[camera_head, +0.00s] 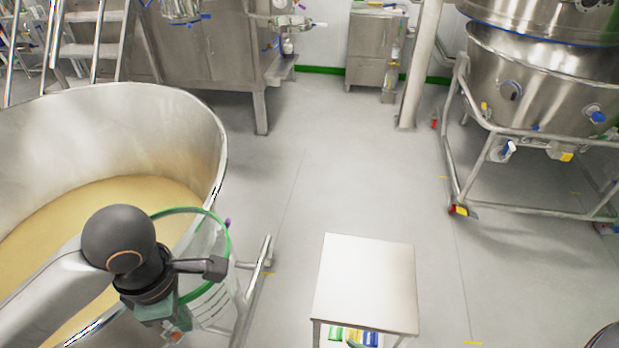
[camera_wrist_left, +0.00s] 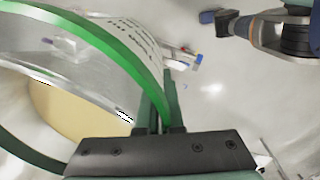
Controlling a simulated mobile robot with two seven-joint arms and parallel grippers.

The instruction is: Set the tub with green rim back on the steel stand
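The clear tub with a green rim (camera_head: 228,243) is tilted beside and partly over the large steel bowl's edge. It also shows in the wrist view, where its green rim (camera_wrist_left: 112,50) runs down to my fingers. My left gripper (camera_wrist_left: 158,115) is shut on the tub's rim. In the head view my left wrist hides part of the tub. The steel stand (camera_head: 366,282) has a bare flat top, to the right of the tub and apart from it. What seems to be my right gripper (camera_wrist_left: 228,22) shows at the wrist view's upper right; its fingers are unclear.
The large steel bowl (camera_head: 110,120) holds pale yellow material and fills the left side. A steel frame rail (camera_head: 257,265) stands between the bowl and the stand. A big wheeled vessel (camera_head: 535,85) stands at upper right. The floor around the stand looks clear.

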